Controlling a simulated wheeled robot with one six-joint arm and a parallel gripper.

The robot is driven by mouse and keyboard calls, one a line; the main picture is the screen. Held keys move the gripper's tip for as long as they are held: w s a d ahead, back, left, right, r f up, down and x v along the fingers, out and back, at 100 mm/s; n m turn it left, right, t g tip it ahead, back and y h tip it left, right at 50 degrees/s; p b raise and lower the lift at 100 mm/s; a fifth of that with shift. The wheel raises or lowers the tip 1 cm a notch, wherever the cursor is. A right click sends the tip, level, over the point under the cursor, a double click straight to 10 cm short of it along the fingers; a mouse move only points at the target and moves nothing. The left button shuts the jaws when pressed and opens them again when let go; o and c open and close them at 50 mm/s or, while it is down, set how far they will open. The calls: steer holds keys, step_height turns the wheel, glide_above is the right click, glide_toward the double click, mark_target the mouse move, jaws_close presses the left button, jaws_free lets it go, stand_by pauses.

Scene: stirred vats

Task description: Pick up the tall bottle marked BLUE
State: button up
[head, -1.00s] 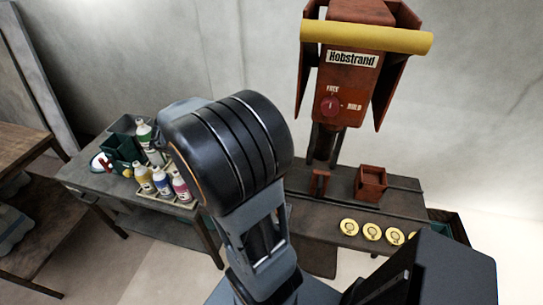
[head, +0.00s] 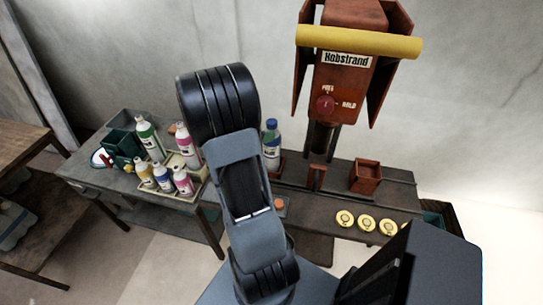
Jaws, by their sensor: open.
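The lettering looks like BLUE but is small. My arm hides part of its lower left side, and its base is by a reddish-brown part of the bench. My arm rises through the middle of the view. My gripper is not in view, so its place relative to the bottle does not show.
The red Hobstrand machine (head: 342,85) with a yellow bar rises over the bench. A red box (head: 366,177) and yellow discs (head: 367,223) are to the right.

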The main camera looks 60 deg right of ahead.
mark_target(269, 129)
steer(key=shift+p+x, duration=0.5)
steer(key=shift+x, duration=1.85)
steer(key=shift+a, duration=0.1)
jaws_close()
